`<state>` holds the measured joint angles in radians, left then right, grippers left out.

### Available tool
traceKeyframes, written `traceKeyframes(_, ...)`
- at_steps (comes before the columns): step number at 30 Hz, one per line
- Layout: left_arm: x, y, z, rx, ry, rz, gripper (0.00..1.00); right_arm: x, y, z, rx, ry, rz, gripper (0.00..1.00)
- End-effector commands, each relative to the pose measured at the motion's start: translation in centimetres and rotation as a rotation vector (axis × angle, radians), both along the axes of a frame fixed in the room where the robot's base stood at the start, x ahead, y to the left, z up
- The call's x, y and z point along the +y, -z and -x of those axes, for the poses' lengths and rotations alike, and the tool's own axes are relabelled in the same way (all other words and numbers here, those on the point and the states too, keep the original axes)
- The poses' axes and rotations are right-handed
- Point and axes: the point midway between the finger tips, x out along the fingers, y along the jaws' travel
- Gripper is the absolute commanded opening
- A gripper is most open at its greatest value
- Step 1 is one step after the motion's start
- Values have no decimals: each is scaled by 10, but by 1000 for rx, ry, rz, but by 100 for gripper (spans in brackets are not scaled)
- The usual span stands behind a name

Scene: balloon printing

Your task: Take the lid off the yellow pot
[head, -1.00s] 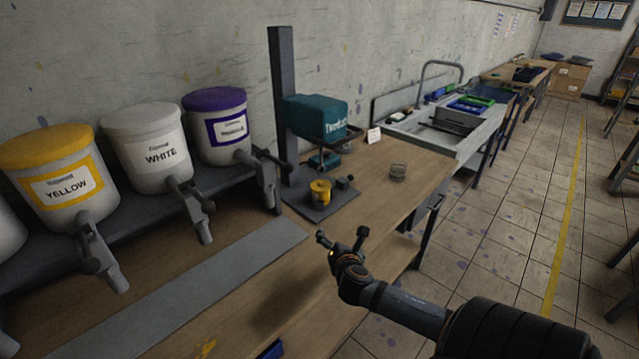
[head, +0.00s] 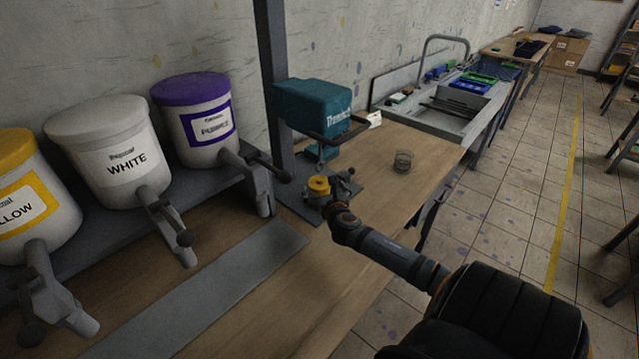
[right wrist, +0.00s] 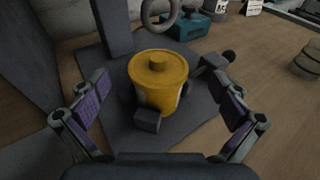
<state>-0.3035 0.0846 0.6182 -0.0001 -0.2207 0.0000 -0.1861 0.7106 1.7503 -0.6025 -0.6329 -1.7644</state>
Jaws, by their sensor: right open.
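The yellow pot (right wrist: 154,97) stands upright on a dark base plate, with its round yellow lid (right wrist: 158,66) and small knob on top. In the head view the pot's yellow lid (head: 319,184) shows below the teal machine, partly hidden by my gripper. My right gripper (head: 325,190) is at the pot. In the right wrist view the right gripper's (right wrist: 165,112) two fingers are spread wide, one on each side of the pot, and look apart from it. Small dark blocks sit beside the pot. My left gripper is not in view.
A teal machine (head: 314,108) hangs on a dark column (head: 273,80) behind the pot. Yellow, white and purple buckets (head: 196,118) with taps line the shelf at left.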

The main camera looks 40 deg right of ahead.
Motion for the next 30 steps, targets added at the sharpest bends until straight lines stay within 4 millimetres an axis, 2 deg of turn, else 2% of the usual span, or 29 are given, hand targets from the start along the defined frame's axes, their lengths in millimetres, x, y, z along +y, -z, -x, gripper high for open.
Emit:
traceKeyframes(1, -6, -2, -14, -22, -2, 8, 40, -2, 1, -4, -1, 3, -2, 100)
traceKeyframes(4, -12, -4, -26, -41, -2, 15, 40, -9, 8, -18, -3, 4, -5, 100)
traceKeyframes(9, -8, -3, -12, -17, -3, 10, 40, -19, 15, -39, -1, 3, -4, 100)
traceKeyframes(13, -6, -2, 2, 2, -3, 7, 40, -21, 17, -43, 0, -1, -2, 100)
traceKeyframes(17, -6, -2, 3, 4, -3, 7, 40, -21, 17, -43, 0, -1, -2, 100)
traceKeyframes(18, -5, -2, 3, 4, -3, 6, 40, -21, 17, -43, 0, -1, -2, 99)
traceKeyframes(26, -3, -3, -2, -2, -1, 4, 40, -21, 17, -43, 0, -1, -2, 64)
traceKeyframes(30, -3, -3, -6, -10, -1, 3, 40, -21, 17, -43, 1, -2, -3, 63)
